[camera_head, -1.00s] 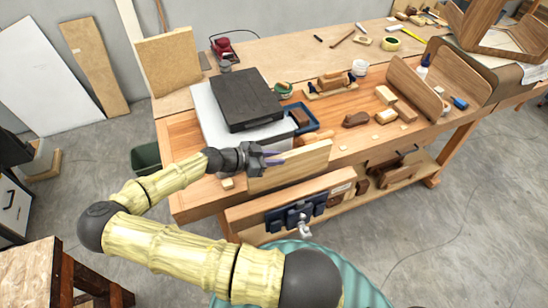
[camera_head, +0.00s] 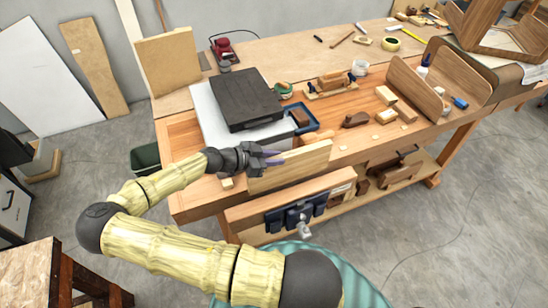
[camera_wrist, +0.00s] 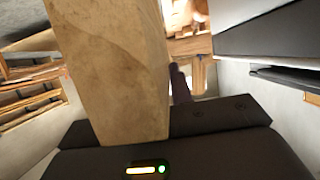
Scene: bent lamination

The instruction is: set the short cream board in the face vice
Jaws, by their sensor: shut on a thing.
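The short cream board (camera_head: 300,164) stands on its long edge at the front edge of the workbench, its broad face toward me. My gripper (camera_head: 270,158) is shut on the board near its upper left part. In the wrist view the board (camera_wrist: 112,70) fills the left middle, close against my gripper, and hides much of one finger. The face vice (camera_head: 296,213) is on the bench front, below the board in the picture, with a long wooden jaw (camera_head: 255,209). A gap shows between this jaw and the bench. I cannot tell whether the board's lower edge is inside the gap.
A black slab (camera_head: 246,100) lies on a pale block just behind my gripper. A blue tray (camera_head: 311,134), a hand plane (camera_head: 332,82) and several small wood blocks (camera_head: 386,116) lie on the bench. A bent wooden piece (camera_head: 412,84) stands at the right.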

